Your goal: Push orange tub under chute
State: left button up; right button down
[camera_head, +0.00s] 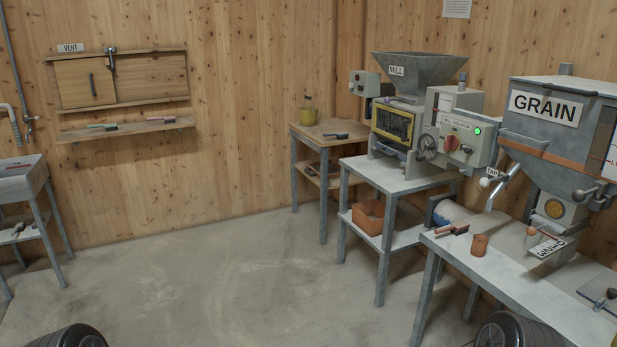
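The orange tub (368,216) is an open-topped box. It sits on the lower shelf (408,236) of the grey mill table, toward its left end. The mill (395,124), with a grey hopper on top, stands on the table above it. I cannot clearly make out a chute below the mill; the table top (395,174) lies between the mill and the tub. Neither of my grippers can be seen; only dark rounded parts, probably mine, show at the bottom edge.
A grain hopper (545,145) and a workbench (505,277) with a small brown cup (479,245) stand at right. A small wooden-topped table (318,136) is left of the mill. A sink (20,180) is at far left. The middle floor (215,275) is clear.

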aim_at(368, 215)
jog(key=i, duration=3.9)
jog(key=u, duration=0.2)
